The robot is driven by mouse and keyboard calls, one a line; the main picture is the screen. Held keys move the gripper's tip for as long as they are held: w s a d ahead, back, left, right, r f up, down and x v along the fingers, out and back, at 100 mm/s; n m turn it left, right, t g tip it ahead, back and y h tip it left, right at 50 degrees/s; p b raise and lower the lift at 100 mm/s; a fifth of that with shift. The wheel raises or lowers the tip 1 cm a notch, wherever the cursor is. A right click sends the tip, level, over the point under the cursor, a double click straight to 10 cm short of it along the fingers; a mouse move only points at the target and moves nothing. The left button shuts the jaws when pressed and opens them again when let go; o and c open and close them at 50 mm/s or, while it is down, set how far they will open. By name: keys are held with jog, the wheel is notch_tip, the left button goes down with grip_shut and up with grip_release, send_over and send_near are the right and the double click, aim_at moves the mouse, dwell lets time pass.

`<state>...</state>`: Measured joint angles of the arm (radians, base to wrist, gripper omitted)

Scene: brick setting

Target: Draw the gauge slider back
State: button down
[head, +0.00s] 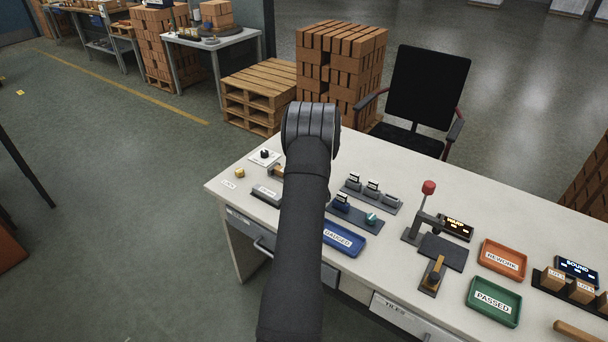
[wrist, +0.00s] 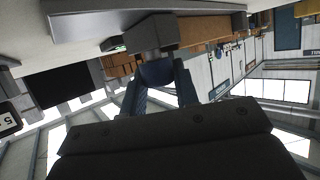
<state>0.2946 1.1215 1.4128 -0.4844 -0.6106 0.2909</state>
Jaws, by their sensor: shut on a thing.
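The block meets a long grey bar (wrist: 90,8) on the pale bench surface, at the top of that view. In the head view my dark arm (head: 304,210) reaches over the bench and hides the gripper and the slider. A grey labelled bar (head: 267,195) shows just left of the arm; its label is too small to read, and I cannot tell whether it is the same bar.
On the bench (head: 235,205) left of my arm are a yellow knob (head: 240,173) and a black knob (head: 264,155). Right of it stand dark switch blocks (head: 372,190), a blue tray (head: 343,238) and a red-topped lever (head: 428,188). A chair (head: 428,90) stands behind the bench.

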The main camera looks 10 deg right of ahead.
jog(key=shift+s+d, duration=0.8)
jog(key=shift+d, duration=0.05)
jog(key=c, duration=1.1)
grip_release()
jog(key=v, duration=1.7)
jog(key=shift+s+r, duration=0.15)
jog(key=shift+s, duration=0.05)
jog(key=shift+w, duration=0.1)
jog(key=x, duration=1.7)
jog(key=shift+w+a, duration=0.1)
jog(key=shift+w, duration=0.05)
jog(key=shift+w+a, duration=0.25)
jog(key=shift+w, duration=0.05)
jog(key=shift+a, duration=0.1)
